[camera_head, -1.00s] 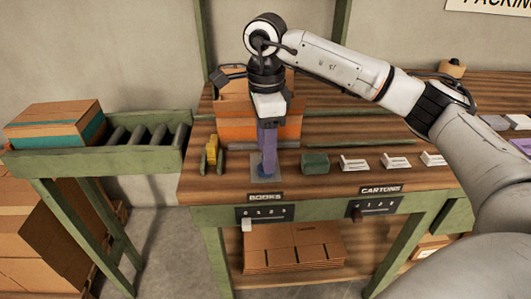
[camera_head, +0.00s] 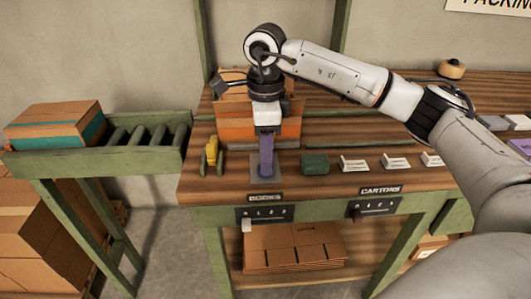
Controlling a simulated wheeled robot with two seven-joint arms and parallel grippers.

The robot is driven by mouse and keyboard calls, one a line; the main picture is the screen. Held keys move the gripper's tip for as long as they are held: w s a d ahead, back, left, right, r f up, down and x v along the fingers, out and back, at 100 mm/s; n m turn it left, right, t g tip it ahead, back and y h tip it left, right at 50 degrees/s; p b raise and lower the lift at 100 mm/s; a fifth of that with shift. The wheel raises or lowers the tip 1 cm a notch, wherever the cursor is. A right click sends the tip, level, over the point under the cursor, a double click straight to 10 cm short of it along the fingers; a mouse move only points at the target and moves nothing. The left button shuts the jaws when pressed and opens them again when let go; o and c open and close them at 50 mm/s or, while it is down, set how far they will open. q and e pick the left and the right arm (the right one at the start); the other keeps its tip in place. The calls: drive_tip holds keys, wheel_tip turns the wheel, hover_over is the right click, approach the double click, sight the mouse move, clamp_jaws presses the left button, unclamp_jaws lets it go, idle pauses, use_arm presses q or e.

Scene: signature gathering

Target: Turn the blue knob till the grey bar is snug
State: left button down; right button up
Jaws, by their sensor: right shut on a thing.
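My right gripper (camera_head: 266,160) points straight down at the front of the wooden bench, its purple fingers shut on the blue knob (camera_head: 265,174). The knob is small, mostly hidden by the fingers, and sits on a grey square plate. The grey bar (camera_head: 240,147) lies behind the knob, along the foot of an orange and brown stack (camera_head: 236,131). My gripper hides part of the bar, and I cannot tell whether it touches the stack. My left gripper is not in view.
A yellow piece (camera_head: 211,151) stands left of the knob. A green block (camera_head: 315,164) and several white cards (camera_head: 354,164) are to its right. Label plates and slider panels line the bench front (camera_head: 320,204). A roller conveyor (camera_head: 140,138) with a box adjoins at left.

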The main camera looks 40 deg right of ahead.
drive_tip(key=o, duration=1.1)
wheel_tip(320, 180, up, 10)
drive_tip(key=shift+r, duration=0.2)
